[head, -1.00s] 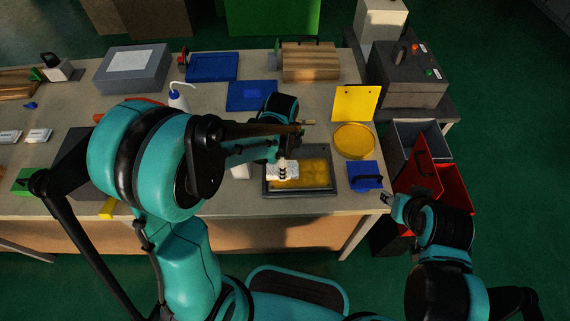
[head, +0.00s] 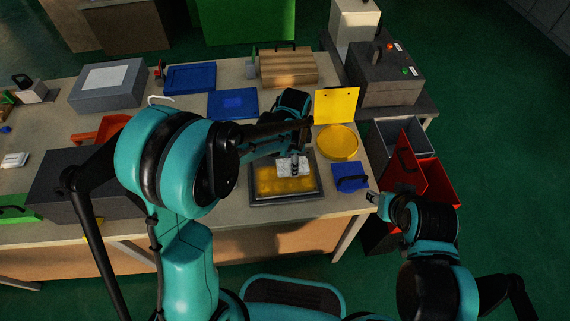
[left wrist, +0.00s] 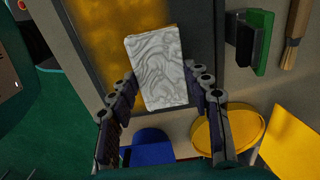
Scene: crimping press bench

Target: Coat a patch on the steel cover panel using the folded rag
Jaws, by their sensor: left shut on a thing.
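The steel cover panel (head: 256,199) is a dark-framed rectangle lying on the bench, with a blotchy yellow coating over much of its face. The folded rag (head: 284,165), white with grey marbling, is over the panel's far right part. My left gripper (head: 296,160) is shut on the rag; in the left wrist view the rag (left wrist: 157,65) sits between its two fingers (left wrist: 155,92), over the right side of the panel's yellow face (left wrist: 72,35). Contact under the rag is hidden. My right gripper (head: 372,197) hangs by the bench's right edge, apparently empty; its opening is unclear.
A blue handled block (head: 350,178), a yellow disc (head: 337,142) and an upright yellow plate (head: 337,105) stand right of the panel. Blue trays (head: 190,78) lie at the back. Red bins (head: 437,185) stand beyond the right edge. A green brush (left wrist: 262,30) shows in the left wrist view.

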